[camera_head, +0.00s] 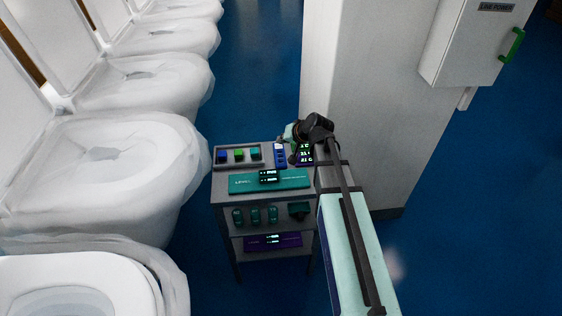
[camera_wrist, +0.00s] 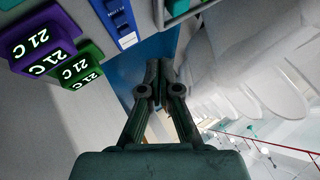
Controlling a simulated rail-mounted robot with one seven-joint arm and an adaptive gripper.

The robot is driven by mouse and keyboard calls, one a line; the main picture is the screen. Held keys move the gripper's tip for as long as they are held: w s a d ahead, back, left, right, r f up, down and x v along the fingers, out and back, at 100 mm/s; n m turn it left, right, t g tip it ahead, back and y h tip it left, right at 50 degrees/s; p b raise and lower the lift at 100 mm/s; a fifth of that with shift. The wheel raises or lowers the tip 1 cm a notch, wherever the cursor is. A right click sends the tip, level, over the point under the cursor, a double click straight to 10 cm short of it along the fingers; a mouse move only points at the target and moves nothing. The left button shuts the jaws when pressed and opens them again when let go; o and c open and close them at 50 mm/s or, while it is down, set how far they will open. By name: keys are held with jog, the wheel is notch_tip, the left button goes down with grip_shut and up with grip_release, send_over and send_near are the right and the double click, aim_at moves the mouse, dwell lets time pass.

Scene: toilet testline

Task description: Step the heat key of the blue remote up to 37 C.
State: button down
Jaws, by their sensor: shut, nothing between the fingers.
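The blue remote (camera_head: 281,153) lies on the cart top, left of my gripper. In the wrist view the remote (camera_wrist: 116,22) shows at the top edge, with dark blue keys and a white label too small to read. Beside it are the display blocks (camera_wrist: 36,38) with purple and green faces; the visible readings say 21 C. The displays also show in the head view (camera_head: 305,153). My gripper (camera_wrist: 158,66) is shut and empty, its tips apart from the remote in the picture. In the head view my wrist hides part of the cart's right side.
The grey cart (camera_head: 219,190) carries a tray of coloured buttons (camera_head: 239,156) and a teal panel (camera_head: 288,181). Wrapped toilets (camera_head: 120,170) stand at left. A white pillar (camera_head: 375,100) and wall box (camera_head: 480,45) stand at right. Blue floor (camera_head: 255,60) is clear behind the cart.

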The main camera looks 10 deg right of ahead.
aim_at(282, 160)
jog(key=shift+f+b, duration=1.8)
jog(key=shift+f, duration=1.65)
jog(key=shift+f+b, duration=0.45)
jog(key=shift+f+b, duration=0.4)
jog(key=shift+f, duration=0.05)
jog(key=shift+r, duration=0.1)
jog(key=shift+r+p, duration=0.4)
jog(key=shift+r, duration=0.4)
jog(key=shift+r+p, duration=1.3)
jog(key=shift+r, duration=1.25)
